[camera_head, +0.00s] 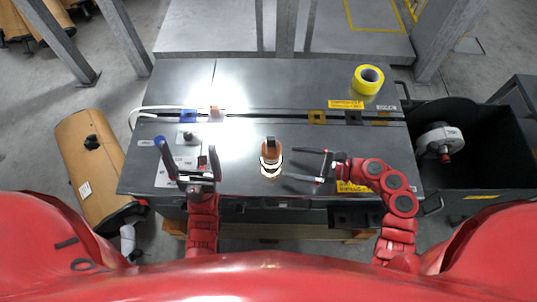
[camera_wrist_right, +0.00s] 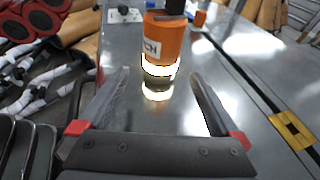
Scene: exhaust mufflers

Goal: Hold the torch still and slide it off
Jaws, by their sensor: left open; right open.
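The torch (camera_head: 270,152) is an orange cylinder with a dark top and a bright glowing ring at its lower end. It stands on the grey metal workbench (camera_head: 240,186), near the middle of its front half. My left gripper (camera_head: 187,164) is open and empty, left of the torch over a light plate.
A yellow tape roll (camera_head: 369,79) lies at the back right of the bench. A slot with blue and orange blocks (camera_head: 317,117) crosses behind the torch. A black bin (camera_head: 470,135) stands to the right. The bench around the torch is clear.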

